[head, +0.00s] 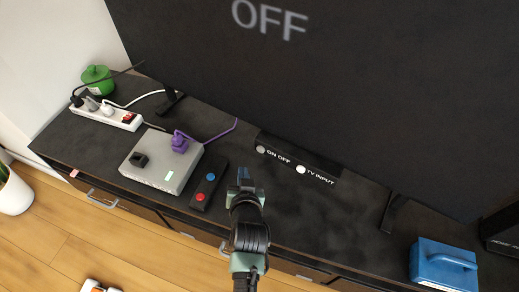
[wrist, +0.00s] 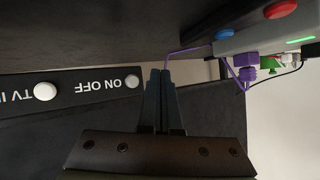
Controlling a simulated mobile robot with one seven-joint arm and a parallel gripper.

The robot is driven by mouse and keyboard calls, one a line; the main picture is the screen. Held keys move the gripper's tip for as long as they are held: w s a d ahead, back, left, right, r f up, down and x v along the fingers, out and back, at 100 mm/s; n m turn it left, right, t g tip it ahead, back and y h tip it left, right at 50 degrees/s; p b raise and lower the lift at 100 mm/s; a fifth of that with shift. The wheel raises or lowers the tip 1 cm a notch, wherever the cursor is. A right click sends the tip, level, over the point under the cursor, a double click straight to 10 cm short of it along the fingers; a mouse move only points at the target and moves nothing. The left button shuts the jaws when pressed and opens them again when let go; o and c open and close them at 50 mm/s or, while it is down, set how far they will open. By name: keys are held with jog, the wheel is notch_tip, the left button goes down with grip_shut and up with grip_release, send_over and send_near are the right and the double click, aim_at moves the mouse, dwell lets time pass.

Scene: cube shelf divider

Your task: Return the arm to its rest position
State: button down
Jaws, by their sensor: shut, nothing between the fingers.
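My gripper (head: 244,176) is over the dark top of the TV cabinet in the head view, to the right of the remote and to the left of the button panel. My arm reaches up to it from the bottom edge of the picture. In the wrist view the two fingers (wrist: 160,74) are together with nothing between them. Whether the fingertips touch the cabinet top cannot be told.
The button panel (head: 283,163) has ON OFF and TV INPUT buttons. A blue box (head: 442,265) stands right. The TV (head: 330,80) reads OFF.

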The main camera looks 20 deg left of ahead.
dwell(0.3)
jog(key=w+d+r+t, duration=0.2)
jog(key=r, duration=0.9)
jog(key=w+d+r+t, duration=0.2)
jog(key=w+r+t, duration=0.1)
jog(key=r, duration=0.8)
jog(key=w+d+r+t, duration=0.2)
jog(key=r, duration=1)
jog(key=shift+w+d+h, duration=0.15)
jog(key=shift+w+h, duration=0.1)
jog(key=shift+h, duration=0.05)
jog(key=s+d+r+m+t+h, duration=0.1)
jog(key=s+d+r+t, duration=0.2)
jog(key=s+r, duration=0.55)
jog(key=s+d+r+t+h, duration=0.2)
jog(key=s+d+r+t, duration=0.15)
jog(key=r, duration=0.95)
jog(key=s+d+r+m+t+h, duration=0.1)
jog(key=s+d+r+t, duration=0.2)
jog(key=s+r, duration=0.5)
notch_tip(320, 180, up, 40)
jog(key=w+p, duration=0.2)
jog(key=p, duration=3.5)
jog(key=shift+w+f+p, duration=0.15)
jog(key=shift+f+p, duration=0.1)
jog(key=shift+p, duration=0.1)
jog(key=shift+g, duration=0.25)
